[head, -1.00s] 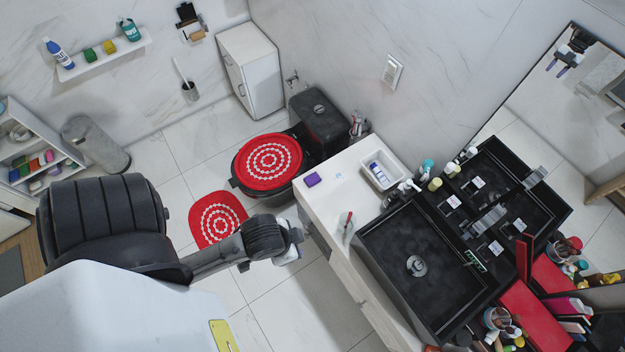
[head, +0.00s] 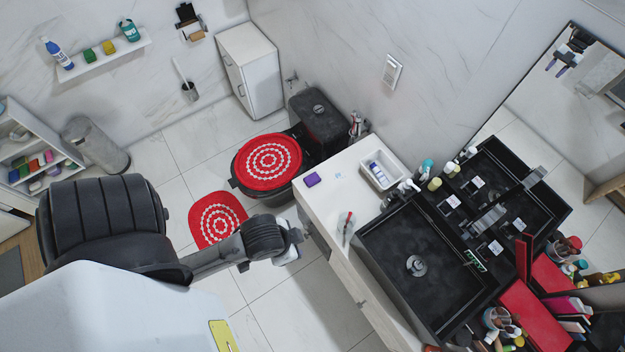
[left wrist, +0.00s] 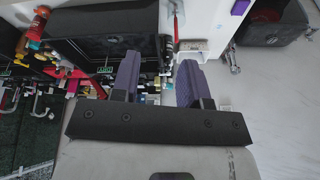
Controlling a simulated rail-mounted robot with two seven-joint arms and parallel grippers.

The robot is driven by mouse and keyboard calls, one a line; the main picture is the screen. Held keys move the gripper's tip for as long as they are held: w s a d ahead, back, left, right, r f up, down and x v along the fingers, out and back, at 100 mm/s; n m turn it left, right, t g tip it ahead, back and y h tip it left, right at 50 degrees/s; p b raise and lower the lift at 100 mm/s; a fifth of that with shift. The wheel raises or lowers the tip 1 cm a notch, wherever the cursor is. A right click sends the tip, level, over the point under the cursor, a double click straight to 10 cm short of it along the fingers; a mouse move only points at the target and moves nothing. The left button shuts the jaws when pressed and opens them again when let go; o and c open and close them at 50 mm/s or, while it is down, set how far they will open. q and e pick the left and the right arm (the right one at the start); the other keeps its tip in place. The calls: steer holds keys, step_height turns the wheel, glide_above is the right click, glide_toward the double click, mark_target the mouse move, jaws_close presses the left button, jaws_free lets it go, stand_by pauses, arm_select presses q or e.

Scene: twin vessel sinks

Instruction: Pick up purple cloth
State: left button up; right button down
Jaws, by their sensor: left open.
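The purple cloth (head: 312,179) is a small folded block lying on the white counter (head: 330,200), near its left edge. In the left wrist view a purple piece that looks like the same cloth (left wrist: 240,7) is cut by the top edge, right of the fingers. My left gripper (left wrist: 158,80) is open, its two purple-grey padded fingers apart with nothing held between them. In the head view my left arm ends beside the counter's front edge, below the cloth and apart from it; its fingers are hidden there. My right gripper is not seen.
A red-handled tool (head: 347,228) lies on the counter between the cloth and the black sink (head: 400,285). A white tray (head: 395,180) with a bottle stands at the back. The red-lidded toilet (head: 268,160) is left of the counter. Counter around the cloth is mostly clear.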

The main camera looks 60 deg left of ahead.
arm_select(q)
steer(key=o, duration=0.8)
steer(key=shift+d, duration=0.2)
steer(key=shift+w+a, duration=0.1)
steer(key=shift+a, duration=0.05)
